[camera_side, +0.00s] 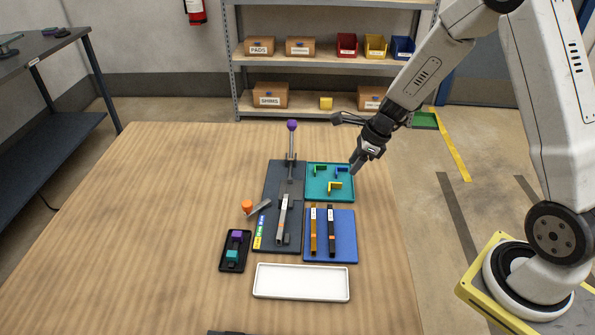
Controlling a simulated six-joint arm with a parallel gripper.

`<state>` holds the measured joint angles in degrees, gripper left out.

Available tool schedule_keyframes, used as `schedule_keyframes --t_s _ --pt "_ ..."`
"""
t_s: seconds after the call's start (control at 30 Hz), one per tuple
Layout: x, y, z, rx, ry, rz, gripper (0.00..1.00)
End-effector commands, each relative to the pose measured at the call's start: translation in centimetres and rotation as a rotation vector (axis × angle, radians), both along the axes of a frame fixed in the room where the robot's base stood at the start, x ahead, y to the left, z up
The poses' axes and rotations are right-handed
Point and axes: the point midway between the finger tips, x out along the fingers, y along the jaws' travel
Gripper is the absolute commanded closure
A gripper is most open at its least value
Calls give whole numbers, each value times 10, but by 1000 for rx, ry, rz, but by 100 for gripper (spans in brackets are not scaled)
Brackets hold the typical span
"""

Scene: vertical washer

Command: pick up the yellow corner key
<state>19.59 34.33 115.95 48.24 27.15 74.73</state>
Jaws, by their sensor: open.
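The yellow corner key (335,187) lies on the teal tray (314,195), toward its front. A green corner key (319,170) and a blue corner key (341,172) lie behind it on the same tray. My gripper (356,166) is above the tray's right edge, pointing down and to the left.
A dark fixture plate (270,215) with an upright purple-knobbed lever (292,126) stands left of the tray. A blue mat (345,250) with an orange and a black bar lies in front. A white tray (300,294) and a black tray (223,262) are nearer. The table's left side is clear.

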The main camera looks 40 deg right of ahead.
Motion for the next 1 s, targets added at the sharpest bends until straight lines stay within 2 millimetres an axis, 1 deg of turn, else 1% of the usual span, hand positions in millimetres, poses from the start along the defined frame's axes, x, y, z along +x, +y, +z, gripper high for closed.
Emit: schedule_keyframes --t_s 0.2,0.47,0.63,1.0 --pt "4 5 -14 -1 1 2 51" --pt "5 5 -18 -1 0 2 51" --pt "7 7 -24 -2 1 4 51" --pt "17 18 -56 -2 1 3 51"
